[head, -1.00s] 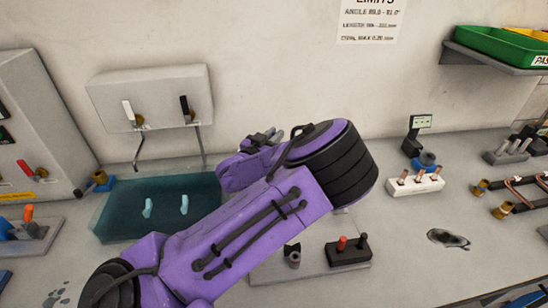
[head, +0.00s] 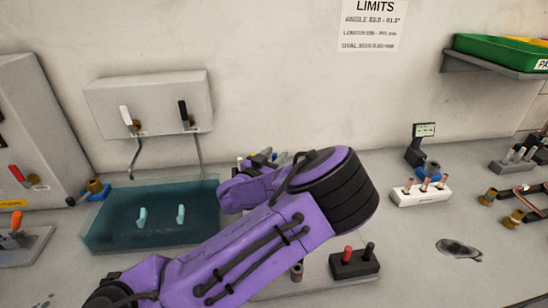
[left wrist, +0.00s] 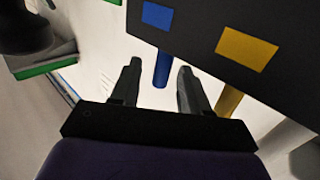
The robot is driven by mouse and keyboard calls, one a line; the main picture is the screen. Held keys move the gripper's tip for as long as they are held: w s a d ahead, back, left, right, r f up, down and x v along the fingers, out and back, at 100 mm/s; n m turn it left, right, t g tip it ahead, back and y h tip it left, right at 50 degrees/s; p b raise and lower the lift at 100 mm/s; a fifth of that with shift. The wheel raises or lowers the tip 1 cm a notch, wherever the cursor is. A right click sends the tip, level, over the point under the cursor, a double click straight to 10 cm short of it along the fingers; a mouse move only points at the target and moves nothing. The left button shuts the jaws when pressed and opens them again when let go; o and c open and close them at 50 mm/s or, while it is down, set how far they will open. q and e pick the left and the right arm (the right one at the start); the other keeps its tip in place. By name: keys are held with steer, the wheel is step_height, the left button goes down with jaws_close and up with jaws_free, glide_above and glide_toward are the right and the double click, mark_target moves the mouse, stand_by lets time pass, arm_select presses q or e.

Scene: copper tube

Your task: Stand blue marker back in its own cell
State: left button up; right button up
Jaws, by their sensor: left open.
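In the left wrist view the blue marker (left wrist: 162,70) shows as a short blue cylinder below the edge of a dark panel (left wrist: 195,38) with blue and yellow patches. It lies between the two fingertips of my left gripper (left wrist: 158,74) in the picture, with a gap on each side. The gripper is open and holds nothing. A yellow marker (left wrist: 228,101) is to the right of the fingers. In the head view my purple left arm hides the work area, and I cannot make out the blue marker or its cell there. My right gripper is out of view.
A black block (head: 350,266) with a red and a black peg stands right of my arm. A teal tray (head: 110,232) is at the left, and a white block (head: 420,196) with copper-coloured pieces at the right. The bench around a dark stain (head: 458,248) is otherwise clear.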

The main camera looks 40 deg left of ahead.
arm_select(q)
steer(key=p+v, duration=0.1)
steer(key=v, duration=0.6)
steer(key=shift+s, duration=0.25)
steer(key=shift+f, duration=0.1)
